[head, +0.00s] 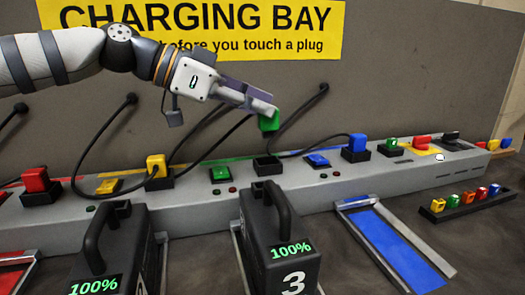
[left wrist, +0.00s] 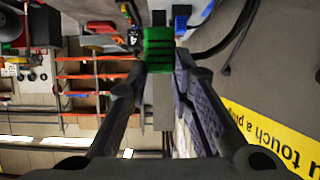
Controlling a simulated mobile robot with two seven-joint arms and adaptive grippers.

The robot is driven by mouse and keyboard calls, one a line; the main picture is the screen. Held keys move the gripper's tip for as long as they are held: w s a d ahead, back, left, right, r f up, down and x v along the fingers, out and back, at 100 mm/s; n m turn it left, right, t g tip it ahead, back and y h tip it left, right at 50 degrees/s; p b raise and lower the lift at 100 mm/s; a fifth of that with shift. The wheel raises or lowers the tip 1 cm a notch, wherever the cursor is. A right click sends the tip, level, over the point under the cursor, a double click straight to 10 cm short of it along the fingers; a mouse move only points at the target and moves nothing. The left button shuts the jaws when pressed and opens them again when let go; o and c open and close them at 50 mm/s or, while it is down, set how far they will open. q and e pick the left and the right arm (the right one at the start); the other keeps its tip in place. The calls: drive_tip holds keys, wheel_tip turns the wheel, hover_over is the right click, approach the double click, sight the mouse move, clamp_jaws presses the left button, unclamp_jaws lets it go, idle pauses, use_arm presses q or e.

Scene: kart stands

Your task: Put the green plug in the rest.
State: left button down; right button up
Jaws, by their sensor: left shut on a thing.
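The green plug (head: 269,121) is held in the fingertips of my left gripper (head: 258,106), in the air in front of the grey back panel. In the left wrist view, the green plug (left wrist: 158,50) sits between the two fingertips (left wrist: 159,68). A black cable runs from the panel toward the plug. The black rest (head: 267,166) on the long grey console looks empty. The plug is above it and apart from it. My right gripper does not show.
A yellow plug (head: 156,166), a blue plug (head: 356,144) and a red plug (head: 36,181) stand in black rests along the console. Two black battery cases, one marked 3 (head: 282,245), stand in front. A blue tray (head: 398,249) is free. Loose cables arch nearby.

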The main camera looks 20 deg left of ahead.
sight(258, 126)
use_arm(q)
drive_tip(key=w+f, duration=0.1)
drive_tip(key=f, duration=0.1)
drive_tip(key=w+a+f, duration=0.1)
drive_tip(key=w, duration=0.1)
drive_tip(key=w+f+b, duration=0.1)
drive_tip(key=f, duration=0.1)
drive_tip(key=shift+w+a+f, duration=0.25)
drive_tip(key=shift+w+f, duration=0.05)
drive_tip(key=shift+w, duration=0.1)
drive_tip(key=f, duration=0.3)
drive_tip(key=shift+w+a+f, duration=0.1)
drive_tip(key=shift+w+f, duration=0.15)
drive_tip(key=shift+f, duration=0.05)
drive_tip(key=shift+r, duration=0.15)
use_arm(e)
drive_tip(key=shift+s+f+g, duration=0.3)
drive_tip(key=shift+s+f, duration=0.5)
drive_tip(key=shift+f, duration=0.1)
use_arm(q)
drive_tip(key=c, duration=1.4)
unclamp_jaws()
drive_tip(key=shift+f, duration=0.25)
